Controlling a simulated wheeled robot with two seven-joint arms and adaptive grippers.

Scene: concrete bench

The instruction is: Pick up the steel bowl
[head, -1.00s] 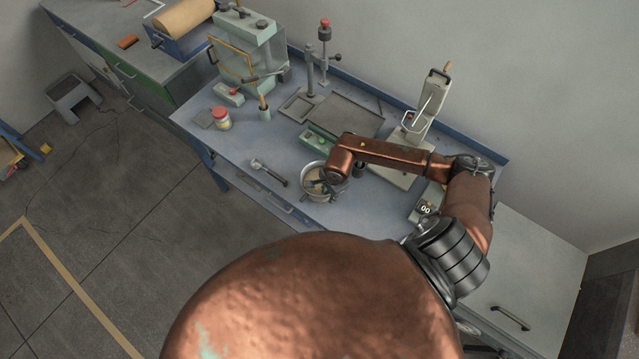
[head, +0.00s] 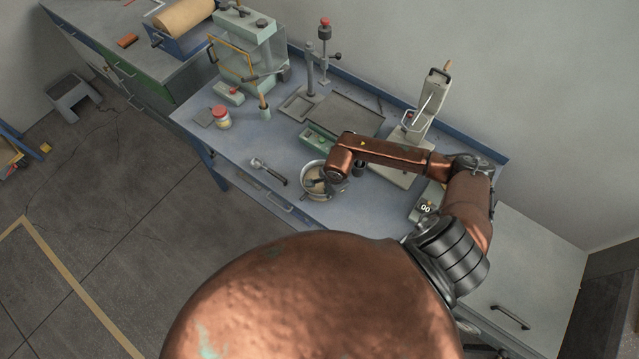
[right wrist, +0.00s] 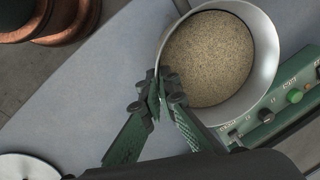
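The steel bowl (head: 308,168) stands near the front edge of the blue-grey bench in the head view, filled with a sandy, grainy material. In the right wrist view the bowl (right wrist: 268,62) shows at the top centre, upright. I cannot tell whether the bowl is off the bench. My left gripper is not in view.
A green control box (head: 318,138) stands close behind the bowl. A dark-handled tool (head: 268,171) lies to its left. A red-lidded jar (head: 221,118) is farther left. A tall press (head: 428,105) and a small display unit (head: 425,207) stand right. The front-left bench top is partly clear.

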